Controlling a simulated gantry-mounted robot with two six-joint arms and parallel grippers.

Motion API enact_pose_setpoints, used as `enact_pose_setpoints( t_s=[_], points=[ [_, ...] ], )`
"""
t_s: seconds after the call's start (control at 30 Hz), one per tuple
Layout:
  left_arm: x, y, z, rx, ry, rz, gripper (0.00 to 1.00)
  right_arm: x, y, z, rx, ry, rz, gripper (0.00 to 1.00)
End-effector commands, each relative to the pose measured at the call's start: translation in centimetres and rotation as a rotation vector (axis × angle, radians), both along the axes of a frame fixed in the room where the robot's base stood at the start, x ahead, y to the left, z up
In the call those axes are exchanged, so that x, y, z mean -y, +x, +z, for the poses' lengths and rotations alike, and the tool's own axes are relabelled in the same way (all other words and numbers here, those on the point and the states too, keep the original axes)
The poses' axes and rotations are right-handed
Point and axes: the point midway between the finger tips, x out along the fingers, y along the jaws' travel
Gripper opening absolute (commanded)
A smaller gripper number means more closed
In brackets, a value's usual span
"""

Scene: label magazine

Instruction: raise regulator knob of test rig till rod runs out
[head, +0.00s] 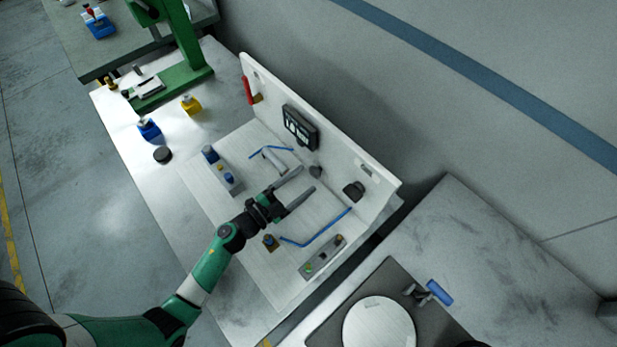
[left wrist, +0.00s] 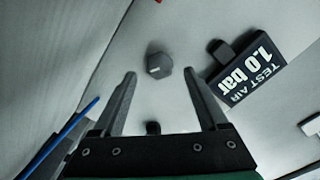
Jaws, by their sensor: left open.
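The test rig (head: 262,215) is a white base with an upright back panel. A grey regulator knob (head: 315,171) sits on the panel below the display; in the left wrist view the knob (left wrist: 158,65) shows a white mark. My left gripper (head: 308,180) is open and empty, its fingers pointing at the panel near the knob. In the left wrist view the knob appears between and just beyond the fingertips, with no visible contact. The display (left wrist: 246,72) reads "TEST AIR 1.0 bar". A pale cylinder (head: 273,160) with blue tubing lies on the base; I cannot make out its rod.
A dark fitting (head: 353,190) is on the panel right of the knob. A blue tube (head: 320,232) and a switch box (head: 323,257) lie at the base's right. A grey block (head: 222,171) stands left. A red handle (head: 248,90) is at the panel's far end.

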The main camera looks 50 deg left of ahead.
Motion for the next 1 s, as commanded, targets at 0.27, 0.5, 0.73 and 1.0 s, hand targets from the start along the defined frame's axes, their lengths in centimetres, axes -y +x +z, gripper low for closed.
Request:
enact_pose_setpoints(
  t_s=[0.27, 0.5, 0.73, 1.0],
  points=[
    [0.0, 2.7, 0.0, 0.000, 0.001, 0.000, 0.76, 0.0, 0.0, -0.6, 0.000, 0.000, 0.000, 0.45],
    [0.0, 2.7, 0.0, -0.001, 0.001, 0.001, 0.71, 0.0, 0.0, -0.6, 0.000, 0.000, 0.000, 0.45],
    [0.0, 2.7, 0.0, -0.001, 0.001, 0.001, 0.29, 0.0, 0.0, -0.6, 0.000, 0.000, 0.000, 0.45],
    [0.0, 2.7, 0.0, 0.000, 0.003, 0.000, 0.00, 0.0, 0.0, -0.6, 0.000, 0.000, 0.000, 0.45]
  ],
)
